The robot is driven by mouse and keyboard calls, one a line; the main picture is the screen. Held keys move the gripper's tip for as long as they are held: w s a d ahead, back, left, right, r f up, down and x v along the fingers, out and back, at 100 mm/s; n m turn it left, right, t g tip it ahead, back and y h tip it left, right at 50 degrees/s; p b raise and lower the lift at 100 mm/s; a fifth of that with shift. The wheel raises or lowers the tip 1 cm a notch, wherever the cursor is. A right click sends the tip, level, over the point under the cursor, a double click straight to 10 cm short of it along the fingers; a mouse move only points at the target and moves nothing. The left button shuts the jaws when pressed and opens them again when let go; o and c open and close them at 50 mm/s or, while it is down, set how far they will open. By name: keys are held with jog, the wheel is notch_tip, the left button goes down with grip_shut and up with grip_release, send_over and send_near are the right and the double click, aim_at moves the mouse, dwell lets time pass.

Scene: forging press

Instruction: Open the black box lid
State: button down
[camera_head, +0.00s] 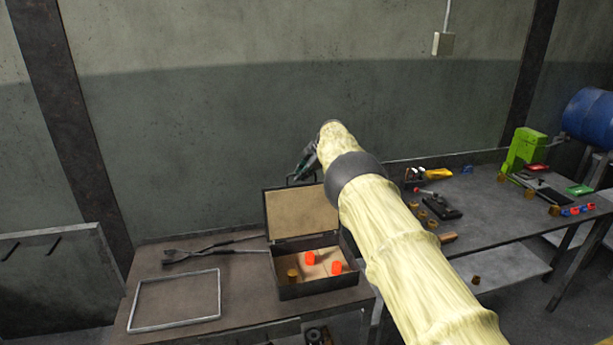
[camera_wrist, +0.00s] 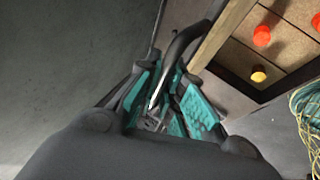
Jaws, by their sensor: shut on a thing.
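The black box (camera_head: 318,288) stands on the left table with its lid (camera_head: 300,213) raised nearly upright at the back. The lid's inner face is tan. Two red pieces (camera_head: 309,258) and a brass piece (camera_head: 293,274) lie inside the box. My gripper (camera_head: 303,170) is at the lid's top edge, partly hidden by my arm. In the wrist view my gripper (camera_wrist: 175,100) has its teal fingers closed around the dark curved lid handle (camera_wrist: 184,46). The open box shows in the wrist view's upper right.
Long tongs (camera_head: 212,249) and a thin metal frame (camera_head: 176,300) lie on the table left of the box. On the right table (camera_head: 500,215) are a green machine (camera_head: 524,150) and several small parts. A wall stands behind the lid.

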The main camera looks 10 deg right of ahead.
jog(key=shift+r, duration=0.1)
dwell(0.3)
jog(key=c, duration=1.5)
grip_release()
jog(key=shift+c, duration=0.2)
jog(key=v, duration=1.2)
